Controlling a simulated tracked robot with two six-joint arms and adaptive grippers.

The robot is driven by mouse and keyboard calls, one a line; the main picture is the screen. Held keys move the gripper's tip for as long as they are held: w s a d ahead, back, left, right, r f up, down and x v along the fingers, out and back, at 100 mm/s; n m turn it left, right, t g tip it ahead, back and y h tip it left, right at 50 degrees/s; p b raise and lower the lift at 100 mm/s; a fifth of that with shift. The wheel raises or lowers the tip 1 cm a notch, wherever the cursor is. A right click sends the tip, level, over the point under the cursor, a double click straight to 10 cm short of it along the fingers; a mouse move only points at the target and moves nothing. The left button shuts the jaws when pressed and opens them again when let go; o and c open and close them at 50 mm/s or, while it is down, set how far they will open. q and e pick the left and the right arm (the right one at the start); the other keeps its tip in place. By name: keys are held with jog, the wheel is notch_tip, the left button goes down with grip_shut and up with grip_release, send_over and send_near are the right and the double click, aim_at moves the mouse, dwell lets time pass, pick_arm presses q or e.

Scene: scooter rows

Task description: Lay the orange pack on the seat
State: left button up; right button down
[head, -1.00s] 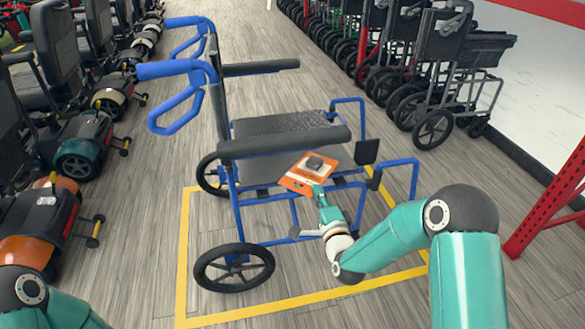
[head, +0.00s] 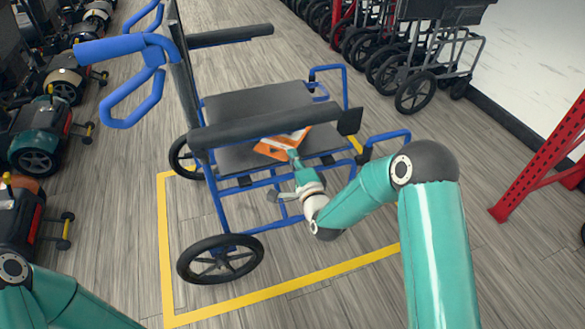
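The orange pack (head: 270,149) is orange and white. In the head view it shows just below the near armrest (head: 255,128), which hides part of it. It is tilted, over the near part of the dark seat (head: 258,101) of the blue-framed wheelchair; whether it touches the seat cannot be told. My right gripper (head: 292,154) is shut on the pack's near edge, reaching in from the near side under the armrest. Its fingertips are small and partly hidden. My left arm shows at the lower left, but its gripper is out of view.
The wheelchair's blue push handles (head: 137,75) rise at the left. Its near wheel (head: 220,259) stands within a yellow floor outline (head: 290,287). Scooters (head: 37,135) line the left, folded wheelchairs (head: 420,60) the back right. A red rack (head: 543,160) stands at right.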

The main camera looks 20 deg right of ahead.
jog(key=shift+a+f+b, duration=0.1)
jog(key=shift+f+b, duration=0.5)
jog(key=shift+f, duration=1.35)
jog(key=shift+f+b, duration=0.35)
jog(key=shift+b, duration=0.1)
jog(key=c, duration=1.3)
grip_release()
